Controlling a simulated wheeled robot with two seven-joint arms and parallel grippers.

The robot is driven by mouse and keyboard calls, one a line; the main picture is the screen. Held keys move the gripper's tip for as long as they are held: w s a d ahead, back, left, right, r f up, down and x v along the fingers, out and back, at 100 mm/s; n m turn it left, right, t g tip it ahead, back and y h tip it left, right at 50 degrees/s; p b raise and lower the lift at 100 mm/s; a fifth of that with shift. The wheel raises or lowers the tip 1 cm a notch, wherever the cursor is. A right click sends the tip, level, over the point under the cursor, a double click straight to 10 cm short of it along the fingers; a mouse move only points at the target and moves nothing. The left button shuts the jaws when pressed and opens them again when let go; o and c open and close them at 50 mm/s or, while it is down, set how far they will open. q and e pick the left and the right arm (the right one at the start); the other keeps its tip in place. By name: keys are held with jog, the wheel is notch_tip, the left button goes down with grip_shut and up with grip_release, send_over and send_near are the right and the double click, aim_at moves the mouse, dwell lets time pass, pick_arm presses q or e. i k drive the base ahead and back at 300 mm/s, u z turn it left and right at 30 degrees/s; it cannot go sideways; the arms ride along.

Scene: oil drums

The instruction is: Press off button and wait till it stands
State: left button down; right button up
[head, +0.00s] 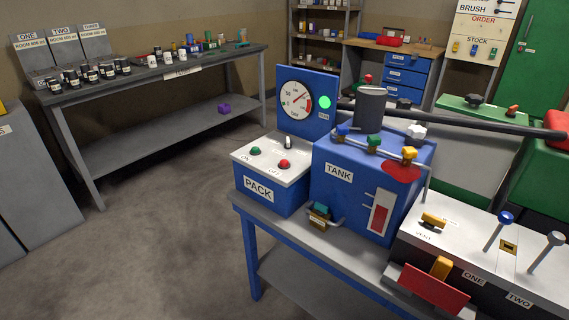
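A blue box marked PACK (262,190) stands on the left end of the blue-framed bench, with a white sloping top. A red button (284,164) and a green button (255,151) sit on that top; their small labels are too small to read surely. A small switch (288,143) stands behind them. A round gauge (294,106) is on the blue panel behind, its needle pointing to the upper right. A round green lamp (325,102) on that panel is bright. Neither of my grippers shows in this view.
A blue TANK box (338,171) with valves stands right of the pack. A white-topped unit with levers (507,247) is at the front right. A long dark bar (455,117) crosses behind the tank. A bench with jars (94,76) is at the back left. The floor between is clear.

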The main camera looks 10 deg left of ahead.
aim_at(283, 162)
jog(key=u, duration=0.55)
jog(key=k, duration=0.65)
jog(key=u, duration=0.4)
jog(key=i, duration=1.05)
jog(key=z, duration=1.2)
jog(key=i, duration=0.6)
jog(key=z, duration=0.65)
